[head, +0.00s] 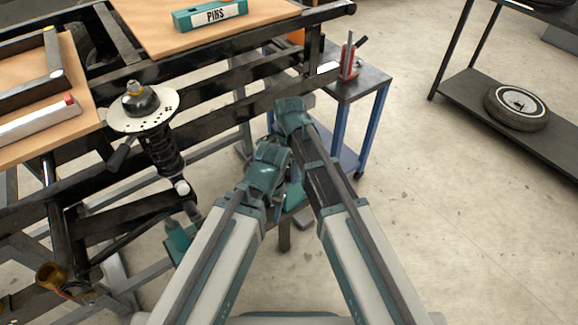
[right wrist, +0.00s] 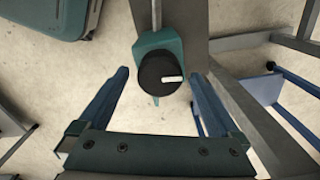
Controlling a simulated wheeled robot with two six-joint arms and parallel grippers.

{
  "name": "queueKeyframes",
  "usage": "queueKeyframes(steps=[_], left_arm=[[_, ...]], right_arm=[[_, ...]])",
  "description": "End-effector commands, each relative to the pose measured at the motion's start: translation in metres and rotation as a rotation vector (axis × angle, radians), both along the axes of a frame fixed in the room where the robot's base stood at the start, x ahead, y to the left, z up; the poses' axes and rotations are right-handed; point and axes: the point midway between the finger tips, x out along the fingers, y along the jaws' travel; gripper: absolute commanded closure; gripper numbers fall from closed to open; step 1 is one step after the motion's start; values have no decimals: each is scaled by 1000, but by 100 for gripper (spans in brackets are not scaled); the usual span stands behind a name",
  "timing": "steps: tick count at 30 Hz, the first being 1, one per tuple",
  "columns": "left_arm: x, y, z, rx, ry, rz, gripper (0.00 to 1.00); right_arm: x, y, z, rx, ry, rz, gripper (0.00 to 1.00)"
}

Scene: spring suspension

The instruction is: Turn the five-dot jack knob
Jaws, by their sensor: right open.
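In the right wrist view a round black knob (right wrist: 160,76) with one white mark sits on a teal jack body (right wrist: 160,45). A thin grey rod runs up from the body. I cannot make out any dots on the knob. My right gripper (right wrist: 158,74) is open, with one blue finger on each side of the knob. Gaps show between both fingers and the knob, and nothing is held. In the head view my right gripper (head: 290,199) is small and mostly hidden between my arms. The knob is hidden there. I cannot make out my left gripper.
A spring suspension strut (head: 160,140) with a round top plate stands at the left by a black frame. A blue-legged stand (head: 375,84) holds a red tool (head: 348,58). A teal PINS box (head: 209,14) lies on a wooden board. Open floor lies to the right.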

Motion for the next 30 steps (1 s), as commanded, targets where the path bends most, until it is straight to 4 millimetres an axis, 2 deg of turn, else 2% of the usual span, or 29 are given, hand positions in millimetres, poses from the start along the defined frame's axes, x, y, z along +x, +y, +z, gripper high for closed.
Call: queueKeyframes(steps=[1,21,25,30], left_arm=[[0,0,12,0,0,0,43],[0,0,112,0,0,0,43],[0,0,121,0,0,1,43],[0,0,123,0,0,1,43]], right_arm=[[0,0,12,0,0,0,1],[0,0,112,0,0,0,1],[0,0,121,0,0,0,1],[0,0,123,0,0,0,1]])
